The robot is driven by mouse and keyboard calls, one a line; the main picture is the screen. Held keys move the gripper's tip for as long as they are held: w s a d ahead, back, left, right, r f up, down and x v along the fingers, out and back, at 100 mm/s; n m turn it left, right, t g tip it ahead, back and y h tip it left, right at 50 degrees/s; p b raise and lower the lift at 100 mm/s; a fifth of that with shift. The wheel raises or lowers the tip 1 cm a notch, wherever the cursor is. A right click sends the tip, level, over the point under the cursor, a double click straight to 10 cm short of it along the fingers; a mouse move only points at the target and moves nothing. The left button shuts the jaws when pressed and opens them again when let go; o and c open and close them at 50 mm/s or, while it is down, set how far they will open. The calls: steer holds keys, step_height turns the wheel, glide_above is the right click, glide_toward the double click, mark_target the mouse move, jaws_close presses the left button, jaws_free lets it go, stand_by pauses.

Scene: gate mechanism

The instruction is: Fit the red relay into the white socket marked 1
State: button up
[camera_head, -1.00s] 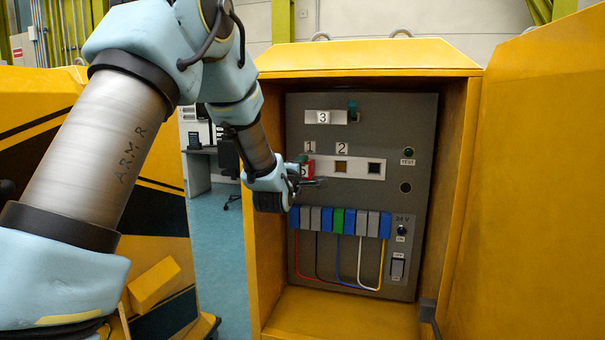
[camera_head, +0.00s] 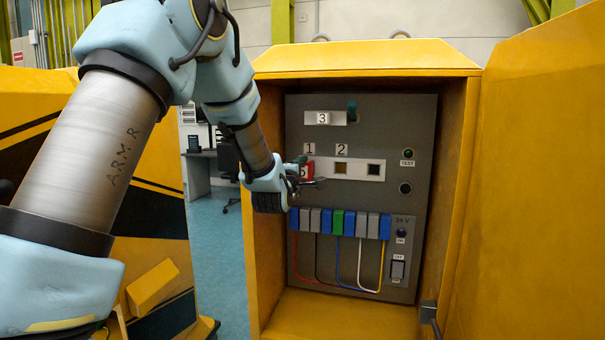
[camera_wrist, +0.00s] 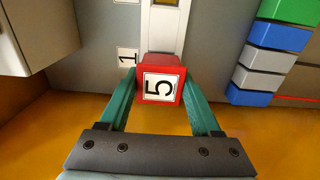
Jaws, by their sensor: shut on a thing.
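My gripper (camera_wrist: 164,92) is shut on the red relay (camera_wrist: 161,86), with one green finger on each side of it. In the head view the relay (camera_head: 307,170) is at the left end of the white socket strip (camera_head: 368,170), just below the label 1 (camera_head: 309,148). In the wrist view the label 1 (camera_wrist: 126,56) lies beside the relay's far end. The relay covers the socket marked 1, so I cannot tell whether it touches or enters it. My gripper (camera_head: 304,172) comes in from the left.
The socket under label 2 (camera_head: 341,166) and a dark square opening (camera_head: 374,169) are to the right. Terminal blocks (camera_head: 338,222) with coloured wires are below. A plate marked 3 (camera_head: 323,118) is above. The yellow cabinet's left wall (camera_head: 267,280) stands close to my gripper.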

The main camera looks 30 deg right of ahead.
steer(key=shift+x, duration=0.9)
stand_by(0.6)
steer(key=shift+r+b, duration=0.15)
steer(key=shift+b, duration=0.45)
stand_by(0.3)
steer(key=o, duration=0.9)
steer(key=shift+d, duration=0.1)
steer(key=shift+o, duration=0.3)
steer(key=shift+w, duration=0.1)
steer(key=o, duration=0.5)
steer(key=b+v, duration=0.4)
steer(key=v, duration=0.7)
steer(key=shift+f, duration=0.2)
